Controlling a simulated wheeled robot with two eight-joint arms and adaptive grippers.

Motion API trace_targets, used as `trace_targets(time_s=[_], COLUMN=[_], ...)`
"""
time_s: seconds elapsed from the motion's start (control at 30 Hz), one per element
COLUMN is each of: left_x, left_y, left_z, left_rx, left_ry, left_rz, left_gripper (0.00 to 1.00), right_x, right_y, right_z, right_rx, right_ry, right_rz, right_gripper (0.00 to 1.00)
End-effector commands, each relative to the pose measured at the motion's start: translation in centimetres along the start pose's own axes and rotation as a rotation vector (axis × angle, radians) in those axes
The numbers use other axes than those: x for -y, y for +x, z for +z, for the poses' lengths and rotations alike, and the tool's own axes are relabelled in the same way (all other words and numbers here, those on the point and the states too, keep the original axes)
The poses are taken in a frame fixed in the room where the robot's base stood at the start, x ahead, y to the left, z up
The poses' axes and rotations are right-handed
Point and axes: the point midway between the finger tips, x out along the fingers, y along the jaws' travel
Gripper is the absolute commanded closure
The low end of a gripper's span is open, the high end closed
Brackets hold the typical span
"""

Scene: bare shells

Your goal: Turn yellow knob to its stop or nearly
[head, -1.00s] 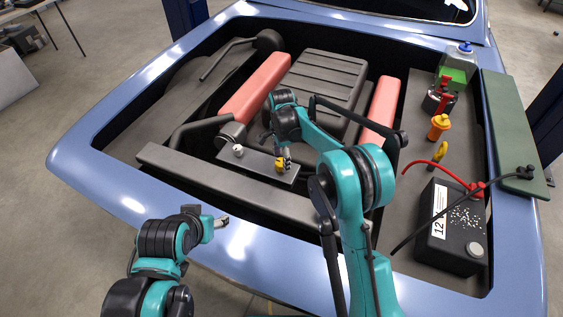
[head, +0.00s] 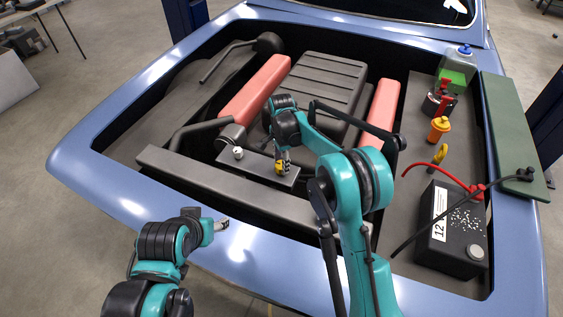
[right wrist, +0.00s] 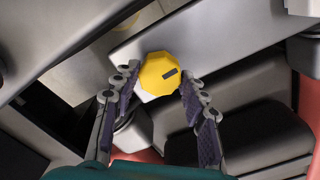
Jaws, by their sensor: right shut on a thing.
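The yellow knob (right wrist: 158,76) is a faceted disc with a dark mark on its face, right of its middle in the right wrist view. It sits on a grey plate (head: 256,165) in the engine bay, and shows small in the head view (head: 281,170). My right gripper (right wrist: 158,80) has a finger on each side of the knob and is shut on it. In the head view its fingers partly cover the knob. My left gripper (head: 222,224) is over the front edge of the car body, far from the knob. Its finger gap is too small to judge.
A small white knob (head: 238,152) stands at the left end of the plate. A black battery (head: 452,228) with red and black cables is at the right. An orange-capped filler (head: 438,130) and a green-and-white bottle (head: 456,66) stand behind it. Red covers flank the engine.

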Motion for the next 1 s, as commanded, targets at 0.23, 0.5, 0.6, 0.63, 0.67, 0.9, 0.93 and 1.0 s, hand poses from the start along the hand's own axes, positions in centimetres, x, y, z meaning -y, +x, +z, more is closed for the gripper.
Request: trace_targets(time_s=[0.23, 0.5, 0.6, 0.63, 0.67, 0.9, 0.93, 1.0], left_x=[0.0, 0.0, 0.0, 0.0, 0.0, 0.0, 0.0, 0.0], left_y=[-0.3, -0.7, -0.8, -0.9, -0.9, -1.1, -1.1, -1.2], left_z=[-0.2, -0.5, -0.6, -0.6, -0.6, -0.8, -0.8, -0.9], left_rx=[0.0, 0.0, 0.0, 0.0, 0.0, 0.0, 0.0, 0.0], left_ry=[0.0, 0.0, 0.0, 0.0, 0.0, 0.0, 0.0, 0.0], left_rz=[0.0, 0.0, 0.0, 0.0, 0.0, 0.0, 0.0, 0.0], left_gripper=[0.44, 0.44, 0.44, 0.44, 0.44, 0.44, 0.44, 0.44], right_x=[0.0, 0.0, 0.0, 0.0, 0.0, 0.0, 0.0, 0.0], right_y=[-0.1, -0.1, -0.1, -0.1, -0.1, 0.0, 0.0, 0.0], right_z=[0.0, 0.0, 0.0, 0.0, 0.0, 0.0, 0.0, 0.0], right_rx=[0.0, 0.0, 0.0, 0.0, 0.0, 0.0, 0.0, 0.0], right_ry=[-0.166, -0.419, -0.515, -0.543, -0.571, -0.8, -0.828, -0.895], right_rz=[0.0, 0.0, 0.0, 0.0, 0.0, 0.0, 0.0, 0.0], right_gripper=[0.86, 0.86, 0.86, 0.86, 0.86, 0.86, 0.86, 0.86])
